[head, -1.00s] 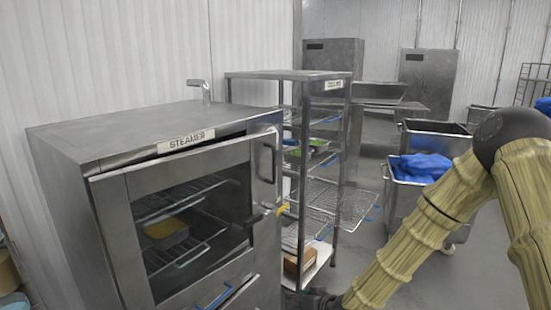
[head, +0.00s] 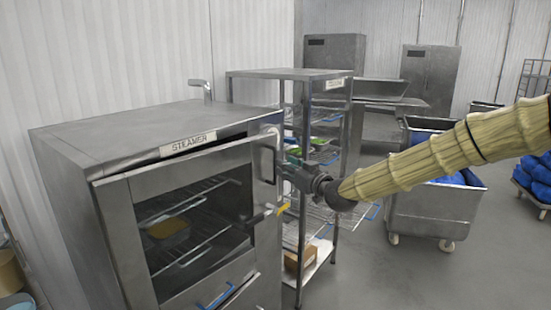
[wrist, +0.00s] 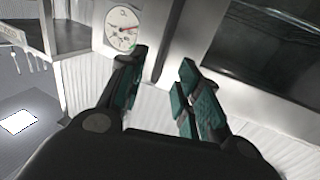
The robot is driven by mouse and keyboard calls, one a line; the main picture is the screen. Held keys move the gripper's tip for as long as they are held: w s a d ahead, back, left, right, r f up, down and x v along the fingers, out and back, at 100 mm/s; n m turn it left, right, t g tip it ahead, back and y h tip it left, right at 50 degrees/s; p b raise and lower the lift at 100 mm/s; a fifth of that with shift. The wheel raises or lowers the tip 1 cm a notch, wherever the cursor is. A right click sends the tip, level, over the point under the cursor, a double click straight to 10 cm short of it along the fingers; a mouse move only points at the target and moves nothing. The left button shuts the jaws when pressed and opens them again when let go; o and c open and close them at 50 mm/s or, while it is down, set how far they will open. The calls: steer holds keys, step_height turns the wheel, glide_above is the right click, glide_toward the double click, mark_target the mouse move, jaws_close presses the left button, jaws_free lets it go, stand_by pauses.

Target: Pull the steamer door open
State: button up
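The steamer (head: 110,135) stands at the left in the head view, its door (head: 115,200) with a dark window facing me. A dark gap shows along the door's top edge.
A yellow-tipped lever (head: 282,209) projects below the handle. A wire-shelf rack (head: 328,75) stands close behind my gripper. A steel cart (head: 425,212) with blue contents is at the right. A round gauge (wrist: 123,28) shows in the wrist view. Floor between rack and cart is clear.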

steer(key=shift+p+x, duration=1.35)
steer(key=shift+x, duration=2.15)
steer(key=shift+f, duration=0.1)
jaws_close()
